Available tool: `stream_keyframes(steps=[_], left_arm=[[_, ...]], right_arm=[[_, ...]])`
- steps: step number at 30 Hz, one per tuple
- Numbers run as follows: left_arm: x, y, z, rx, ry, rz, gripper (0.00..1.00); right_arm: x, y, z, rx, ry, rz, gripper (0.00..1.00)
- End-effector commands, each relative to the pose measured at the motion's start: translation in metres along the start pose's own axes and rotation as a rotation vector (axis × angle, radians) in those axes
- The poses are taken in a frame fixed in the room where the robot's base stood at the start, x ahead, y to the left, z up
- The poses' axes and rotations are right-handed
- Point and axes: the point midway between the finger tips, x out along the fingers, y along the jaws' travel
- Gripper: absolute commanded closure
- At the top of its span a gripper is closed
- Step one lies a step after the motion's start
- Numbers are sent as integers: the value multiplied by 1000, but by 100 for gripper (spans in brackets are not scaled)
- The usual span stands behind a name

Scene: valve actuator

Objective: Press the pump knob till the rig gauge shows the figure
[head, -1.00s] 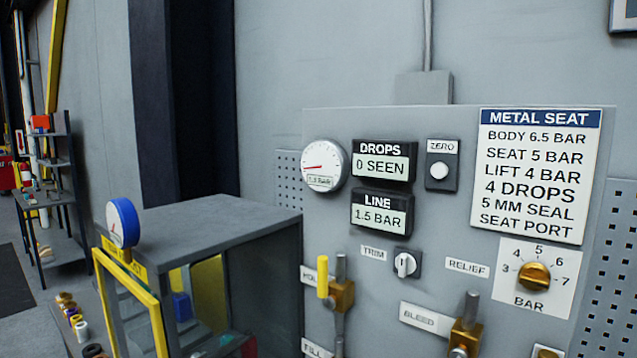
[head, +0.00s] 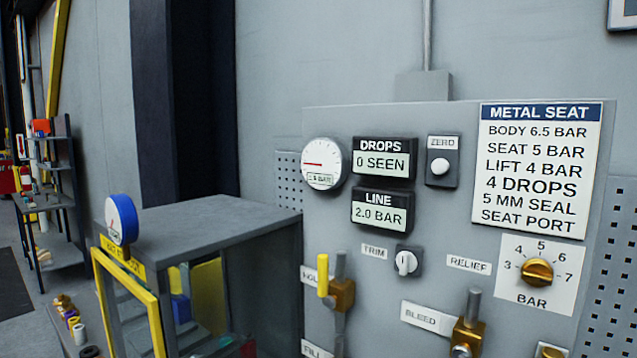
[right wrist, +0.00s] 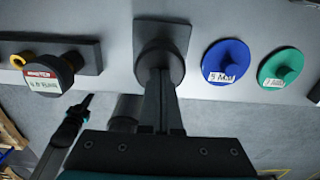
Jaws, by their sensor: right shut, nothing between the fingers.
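In the right wrist view, a dark round knob (right wrist: 160,62) stands on a square grey plate (right wrist: 172,32); it looks like the pump knob. My right gripper (right wrist: 157,84) is shut and empty, its fingertips at the knob and seemingly against it. In the head view, the white round gauge (head: 323,165) on the grey panel has a red needle pointing left. The LINE display (head: 382,216) reads 2.0 BAR. A blue-rimmed gauge (head: 122,220) stands on the yellow-framed rig (head: 130,285), its face too angled to read. My left gripper is not in view.
The METAL SEAT card (head: 536,170) lists BODY 6.5, SEAT 5 and LIFT 4 BAR. The DROPS display (head: 381,163) reads 0 SEEN. A brass relief dial (head: 537,272) sits lower right. Blue (right wrist: 227,62) and green (right wrist: 285,67) discs lie right of the knob.

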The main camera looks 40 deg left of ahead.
Motion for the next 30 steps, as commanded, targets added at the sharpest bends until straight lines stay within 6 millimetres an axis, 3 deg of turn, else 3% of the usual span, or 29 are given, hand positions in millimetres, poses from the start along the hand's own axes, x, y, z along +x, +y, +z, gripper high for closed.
stream_keyframes(steps=[30], left_arm=[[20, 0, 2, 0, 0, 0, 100]], right_arm=[[33, 0, -1, -1, 3, -2, 100]])
